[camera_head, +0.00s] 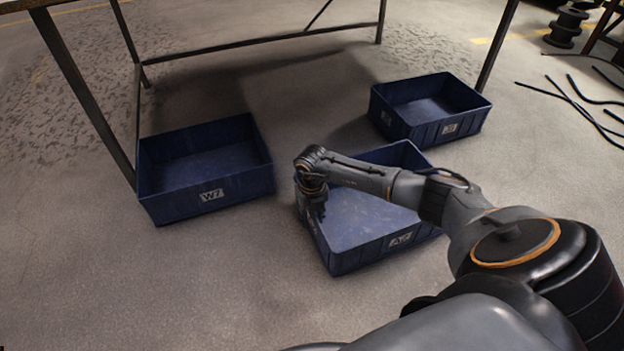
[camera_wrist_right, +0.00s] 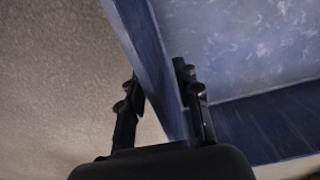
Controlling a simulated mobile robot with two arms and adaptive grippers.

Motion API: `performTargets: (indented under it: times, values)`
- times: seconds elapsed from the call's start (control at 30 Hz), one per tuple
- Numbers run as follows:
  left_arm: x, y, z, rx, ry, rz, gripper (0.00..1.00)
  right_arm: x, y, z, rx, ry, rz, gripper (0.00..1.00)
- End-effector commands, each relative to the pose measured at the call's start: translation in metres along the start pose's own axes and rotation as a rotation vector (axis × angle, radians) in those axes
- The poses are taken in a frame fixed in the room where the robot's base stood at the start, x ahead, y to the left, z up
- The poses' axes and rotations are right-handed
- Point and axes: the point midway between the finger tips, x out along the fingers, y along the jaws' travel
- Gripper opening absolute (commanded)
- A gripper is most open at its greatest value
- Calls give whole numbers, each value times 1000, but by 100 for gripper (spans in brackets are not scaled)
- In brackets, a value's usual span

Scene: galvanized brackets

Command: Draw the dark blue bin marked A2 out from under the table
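The dark blue bin with a white label that looks like A2 (camera_head: 365,256) sits on the floor in the middle of the head view, in front of the table frame and turned at an angle. It looks empty. My right arm reaches across it, and my right gripper (camera_head: 313,193) is at its left wall. The fingertips are small in the head view. My left gripper is not in view.
A dark blue bin marked W7 (camera_head: 212,196) sits left by a table leg (camera_head: 84,95). Another blue bin (camera_head: 447,130), its label unreadable, sits close behind at the right. Black cables (camera_head: 580,108) and a spool (camera_head: 567,27) lie far right. The floor at front left is clear.

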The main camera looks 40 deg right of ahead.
Motion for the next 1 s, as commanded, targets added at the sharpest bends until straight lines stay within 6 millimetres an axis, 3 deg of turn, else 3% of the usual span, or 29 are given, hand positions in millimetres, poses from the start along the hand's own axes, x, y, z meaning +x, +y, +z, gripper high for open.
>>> performTargets:
  times: [0.3, 0.5, 1.0]
  values:
    - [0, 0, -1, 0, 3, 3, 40, -69, -1, 1, 0, -5, 1, 33]
    - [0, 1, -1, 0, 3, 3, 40, -97, -1, 0, 1, -2, 0, 33]
    - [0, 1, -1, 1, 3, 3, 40, -105, 0, 0, 1, 0, 0, 33]
